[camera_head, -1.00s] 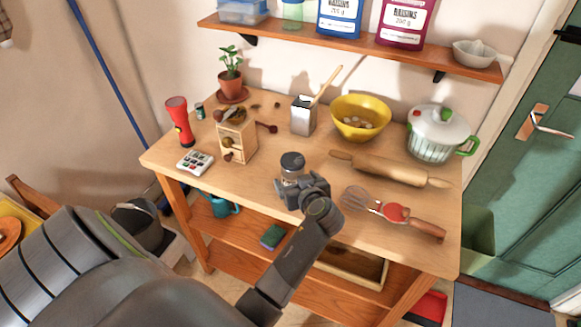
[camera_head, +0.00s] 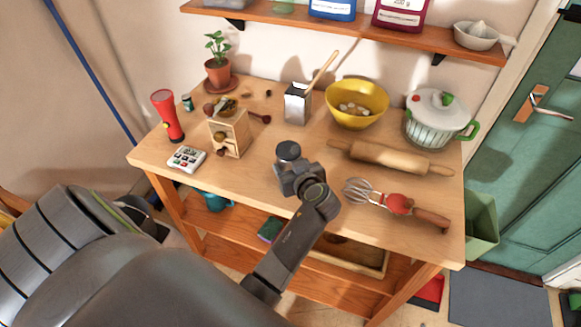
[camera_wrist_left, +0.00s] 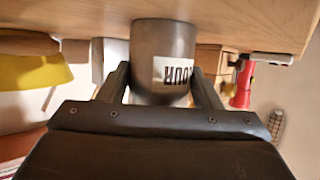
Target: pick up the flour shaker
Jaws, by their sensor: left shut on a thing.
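The flour shaker (camera_head: 288,151) is a small grey metal can with a dark rounded top, at the front middle of the table (camera_head: 240,190). My left gripper (camera_head: 291,176) reaches it from the front and is shut on its body. In the left wrist view, the grey can (camera_wrist_left: 163,60) with a partly hidden white label stands between the two fingers of the left gripper (camera_wrist_left: 163,88). That view appears upside down. The gripper hides much of the can in the head view, and I cannot tell whether its base touches the tabletop. My right gripper is not in view.
The whisk (camera_head: 363,193) lies close to the right of the gripper, and the rolling pin (camera_head: 390,158) lies behind it. The wooden mill (camera_head: 230,134), calculator (camera_head: 187,158) and red torch (camera_head: 168,117) are at left. The yellow bowl (camera_head: 357,110) and metal tin (camera_head: 297,106) stand behind.

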